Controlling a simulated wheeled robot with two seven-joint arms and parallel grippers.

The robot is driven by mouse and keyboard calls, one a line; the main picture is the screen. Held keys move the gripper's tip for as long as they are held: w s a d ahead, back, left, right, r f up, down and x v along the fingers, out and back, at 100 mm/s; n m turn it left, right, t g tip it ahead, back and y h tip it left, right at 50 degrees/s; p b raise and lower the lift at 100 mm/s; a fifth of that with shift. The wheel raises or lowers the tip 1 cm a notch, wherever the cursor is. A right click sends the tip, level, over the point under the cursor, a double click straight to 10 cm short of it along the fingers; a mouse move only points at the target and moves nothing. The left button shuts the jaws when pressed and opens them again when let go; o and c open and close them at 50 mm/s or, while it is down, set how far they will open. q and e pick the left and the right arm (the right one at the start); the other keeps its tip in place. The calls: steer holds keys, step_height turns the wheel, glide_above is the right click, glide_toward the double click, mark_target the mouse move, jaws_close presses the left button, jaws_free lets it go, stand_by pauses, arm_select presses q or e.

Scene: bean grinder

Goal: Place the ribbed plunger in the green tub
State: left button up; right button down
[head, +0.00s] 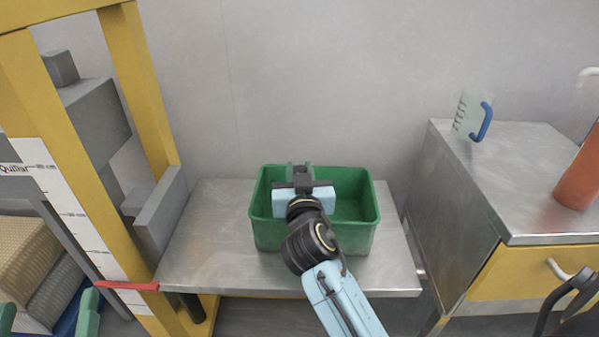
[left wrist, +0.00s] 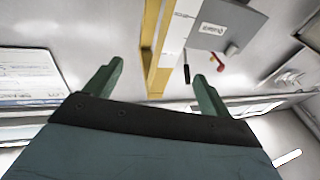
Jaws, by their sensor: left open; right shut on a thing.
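The green tub (head: 363,218) stands on the metal bench, its opening facing up. My right gripper (head: 300,170) is over and partly inside the left part of the tub. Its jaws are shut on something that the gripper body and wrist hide. I take it to be the ribbed plunger, since none shows elsewhere, but its shape and any contact with the tub floor are hidden. My left gripper (head: 46,315) is at the lower left edge of the head view, away from the tub. It is open and empty, and its two green fingers also show in the left wrist view (left wrist: 155,88).
The bare metal bench (head: 205,235) is clear on either side of the tub. A yellow frame (head: 65,160) with grey blocks and a scale stands left. At right, a metal-topped cabinet (head: 455,190) holds a clear jug with a blue handle (head: 470,115) and an orange-red cylinder (head: 580,175).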

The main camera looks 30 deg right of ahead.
arm_select(q)
steer(key=shift+r, duration=0.1)
arm_select(e)
steer(key=shift+f, duration=0.1)
steer(key=c, duration=1.2)
jaws_free()
arm_select(q)
steer(key=shift+s+r, duration=0.1)
steer(key=shift+r, duration=0.15)
